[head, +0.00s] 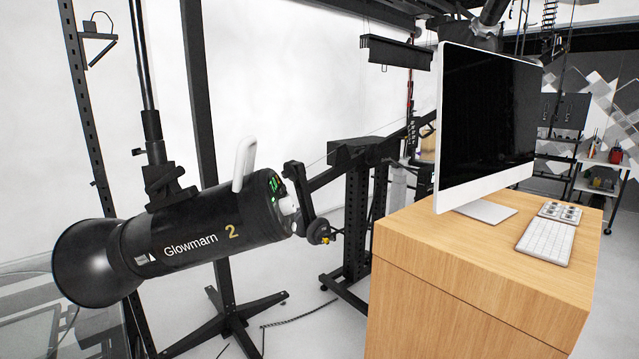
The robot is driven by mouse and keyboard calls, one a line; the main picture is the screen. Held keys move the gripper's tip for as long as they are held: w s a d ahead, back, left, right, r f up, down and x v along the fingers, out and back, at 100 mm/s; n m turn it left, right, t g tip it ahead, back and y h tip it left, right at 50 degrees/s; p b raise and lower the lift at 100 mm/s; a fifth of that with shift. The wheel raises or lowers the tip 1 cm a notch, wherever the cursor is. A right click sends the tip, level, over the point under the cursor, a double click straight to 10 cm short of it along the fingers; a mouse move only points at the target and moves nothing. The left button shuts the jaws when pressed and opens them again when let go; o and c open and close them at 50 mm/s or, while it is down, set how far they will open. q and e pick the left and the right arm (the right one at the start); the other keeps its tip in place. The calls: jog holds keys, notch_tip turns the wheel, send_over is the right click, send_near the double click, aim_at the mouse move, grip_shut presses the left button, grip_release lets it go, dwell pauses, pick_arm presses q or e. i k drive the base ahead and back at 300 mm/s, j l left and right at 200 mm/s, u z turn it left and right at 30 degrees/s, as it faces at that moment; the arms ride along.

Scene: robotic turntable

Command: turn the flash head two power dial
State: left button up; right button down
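The flash head two (200,235) is a black cylinder marked "Glowmarn 2" at the left of the head view. It hangs from a stand, with its flared reflector (88,262) facing left. Its rear panel (274,190) faces right, is seen at a steep angle and shows small green lit marks. A small pale part (287,206) shows at the rear panel; I cannot tell whether it is the power dial. A white handle-like piece (243,165) stands up from the top rear of the housing. Neither of my grippers is in view.
A wooden cabinet (470,290) stands at the right, bearing a monitor (488,120), a keyboard (546,241) and a small button pad (560,212). A black arm with a knob (318,231) lies just right of the rear panel. Stand legs (225,325) spread on the floor below.

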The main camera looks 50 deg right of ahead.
aim_at(286, 205)
jog(key=k+l+z, duration=0.2)
jog(key=l, duration=0.45)
jog(key=l+z, duration=0.2)
jog(key=l, duration=0.45)
jog(key=i, duration=0.05)
